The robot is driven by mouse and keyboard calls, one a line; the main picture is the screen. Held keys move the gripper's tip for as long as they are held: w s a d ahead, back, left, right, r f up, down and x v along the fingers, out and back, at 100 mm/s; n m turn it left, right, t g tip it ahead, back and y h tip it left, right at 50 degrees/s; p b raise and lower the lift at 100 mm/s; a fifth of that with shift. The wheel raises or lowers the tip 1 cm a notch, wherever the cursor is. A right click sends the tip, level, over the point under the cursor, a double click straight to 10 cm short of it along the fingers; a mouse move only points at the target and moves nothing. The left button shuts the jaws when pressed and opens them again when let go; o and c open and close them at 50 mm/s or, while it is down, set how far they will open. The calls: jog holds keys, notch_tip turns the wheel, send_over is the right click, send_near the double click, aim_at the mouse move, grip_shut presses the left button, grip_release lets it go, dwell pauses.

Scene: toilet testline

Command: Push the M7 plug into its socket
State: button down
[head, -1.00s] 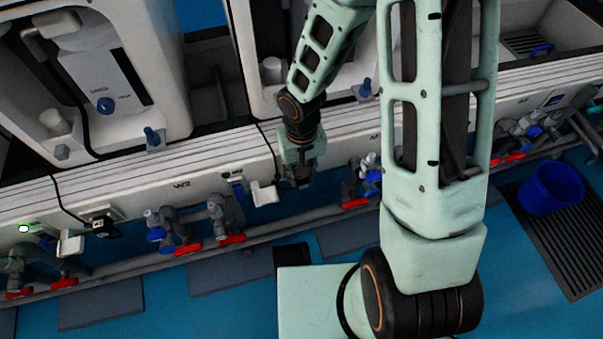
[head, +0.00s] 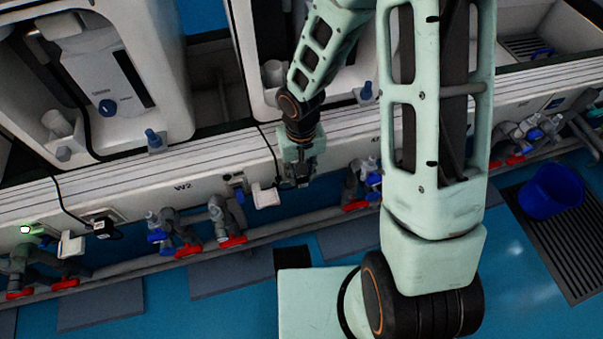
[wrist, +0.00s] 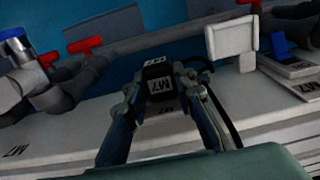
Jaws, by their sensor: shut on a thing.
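The M7 plug (wrist: 159,80) is a black block with a white M7 label, in the middle of the wrist view. My gripper (wrist: 158,92) is shut on it, one finger on each side. In the head view my gripper (head: 297,178) hangs in front of the white wall panel, right of the W2 marking, and the plug is too small to make out there. A dark cable (wrist: 232,128) runs beside the right finger. I cannot see the M7 socket clearly, nor whether the plug touches it.
A white flap (wrist: 232,43) and a grey outlet with a blue part (wrist: 285,55) are close on the right in the wrist view. Valves with red handles (head: 233,241) line the pipe below the panel. A blue bucket (head: 551,190) stands on the right.

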jog(key=shift+w, duration=0.15)
jog(key=c, duration=1.5)
grip_release()
jog(key=shift+c, duration=0.2)
notch_tip(320, 180, up, 12)
